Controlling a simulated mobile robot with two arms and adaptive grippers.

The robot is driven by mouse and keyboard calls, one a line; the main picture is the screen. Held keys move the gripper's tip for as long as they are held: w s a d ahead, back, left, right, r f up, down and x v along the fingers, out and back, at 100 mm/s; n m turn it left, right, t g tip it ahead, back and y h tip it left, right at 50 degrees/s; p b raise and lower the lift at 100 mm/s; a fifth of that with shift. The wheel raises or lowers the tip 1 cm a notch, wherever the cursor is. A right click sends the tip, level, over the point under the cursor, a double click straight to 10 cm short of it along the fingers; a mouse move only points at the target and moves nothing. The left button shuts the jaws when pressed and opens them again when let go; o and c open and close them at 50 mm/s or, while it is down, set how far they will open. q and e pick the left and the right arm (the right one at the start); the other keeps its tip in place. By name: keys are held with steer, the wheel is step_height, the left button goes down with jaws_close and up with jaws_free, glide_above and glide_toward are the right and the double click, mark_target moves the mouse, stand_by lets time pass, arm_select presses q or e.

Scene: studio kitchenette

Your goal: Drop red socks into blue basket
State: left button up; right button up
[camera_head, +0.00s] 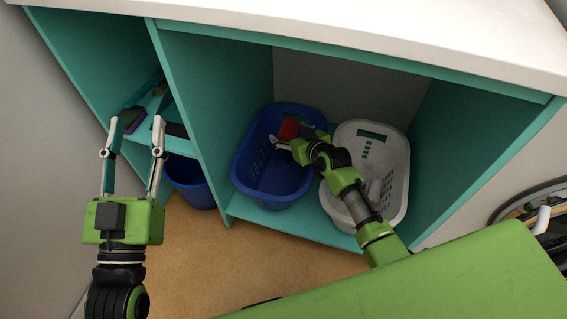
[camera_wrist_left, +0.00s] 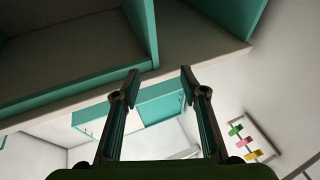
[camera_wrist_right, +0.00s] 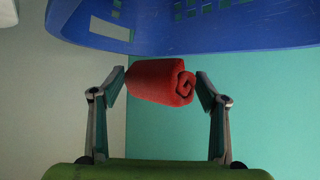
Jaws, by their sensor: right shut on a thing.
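The rolled red socks (camera_wrist_right: 160,82) are held between the two fingers of my right gripper (camera_wrist_right: 162,86) in the right wrist view. In the head view the red socks (camera_head: 289,128) show over the far part of the blue basket (camera_head: 243,165), partly hidden by my right gripper (camera_head: 287,143). The blue basket (camera_wrist_right: 200,28) also shows at the top of the right wrist view. My left gripper (camera_head: 137,130) is open and empty in front of the left shelves; it also shows open in the left wrist view (camera_wrist_left: 160,85).
A white basket (camera_head: 398,150) stands right of the blue one in the same teal compartment, under my right arm. A teal divider (camera_head: 190,110) separates it from the left shelves. A dark blue bin (camera_head: 190,185) stands below those shelves. The white countertop (camera_head: 380,35) runs above.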

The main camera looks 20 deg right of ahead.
arm_select(q)
steer(key=shift+s+r+t+h, duration=0.15)
steer(key=shift+s+r+t, duration=0.1)
steer(key=shift+r, duration=0.25)
steer(key=shift+s+r+t+h, duration=0.2)
steer(key=shift+r+t, duration=0.1)
steer(key=shift+r, duration=0.2)
steer(key=shift+s+r+t+h, duration=0.15)
steer(key=shift+s+r+t, duration=0.1)
steer(key=shift+r, duration=0.25)
arm_select(e)
steer(key=shift+f, duration=0.25)
steer(key=o, duration=1.1)
steer(key=shift+s, duration=0.1)
steer(key=shift+v, duration=5.9)
